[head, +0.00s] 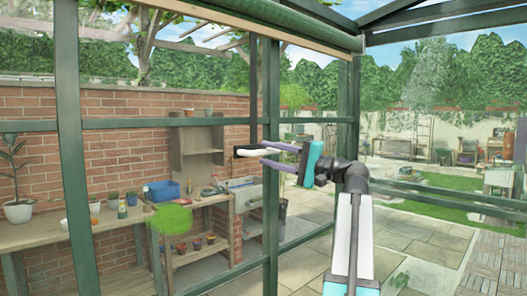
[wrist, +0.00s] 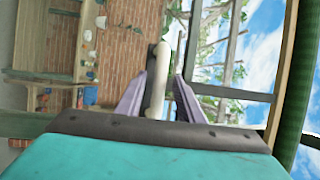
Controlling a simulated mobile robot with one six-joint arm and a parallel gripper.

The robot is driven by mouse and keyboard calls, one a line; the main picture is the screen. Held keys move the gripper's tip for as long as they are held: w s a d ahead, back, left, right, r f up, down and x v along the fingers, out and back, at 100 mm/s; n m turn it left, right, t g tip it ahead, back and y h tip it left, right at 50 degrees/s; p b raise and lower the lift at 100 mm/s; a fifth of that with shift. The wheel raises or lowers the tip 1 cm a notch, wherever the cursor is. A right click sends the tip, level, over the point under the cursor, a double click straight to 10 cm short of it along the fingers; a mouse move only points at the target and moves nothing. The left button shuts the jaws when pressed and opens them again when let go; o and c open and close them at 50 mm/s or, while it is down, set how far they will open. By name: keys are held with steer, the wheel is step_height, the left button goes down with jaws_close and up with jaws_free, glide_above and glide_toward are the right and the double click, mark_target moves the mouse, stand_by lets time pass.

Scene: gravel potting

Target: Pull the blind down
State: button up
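The blind appears as a dark green roll (head: 300,22) along the top of the glazed wall, with a pale wooden bar (head: 230,18) under it. In the wrist view the roll (wrist: 298,100) and bar (wrist: 283,60) run down the right side. My gripper (head: 272,156) is well below the roll, in front of the glazing. Its purple fingers are apart, pointing left. A cream handle (head: 250,151) with a dark end lies at the fingertips. In the wrist view the handle (wrist: 157,75) stands between the fingers, nearer the left one; I cannot tell whether they touch.
Dark green posts (head: 271,100) and rails frame the glass close to my gripper. Behind them stand a wooden potting bench (head: 130,215) with pots, a blue box (head: 163,191) and a brick wall (head: 110,110). Open paving (head: 420,240) lies to the right.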

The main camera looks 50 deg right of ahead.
steer(key=shift+x, duration=1.35)
jaws_close()
